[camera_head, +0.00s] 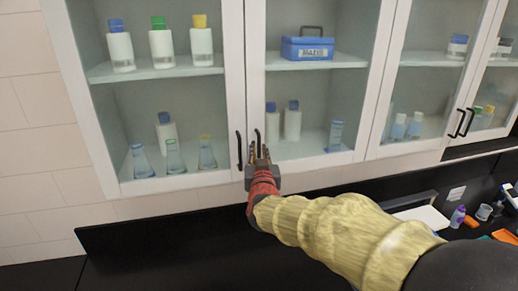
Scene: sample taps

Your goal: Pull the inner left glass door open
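The inner left glass door (347,88) is the second from the left in the white wall cabinet, and it looks shut. Its dark vertical handle (257,137) is at its lower left edge. My gripper (259,152) is at the lower part of this handle, with its fingertips around or just in front of it. The gripper partly hides the handle's lower end. I cannot tell whether the fingers touch it or are closed on it.
The outer left door (112,93) has its own handle (239,150) close to my gripper's left. Bottles, flasks and a blue box (307,49) stand behind the glass. Below is a dark counter (150,240), with small items such as a purple bottle (458,216) at right.

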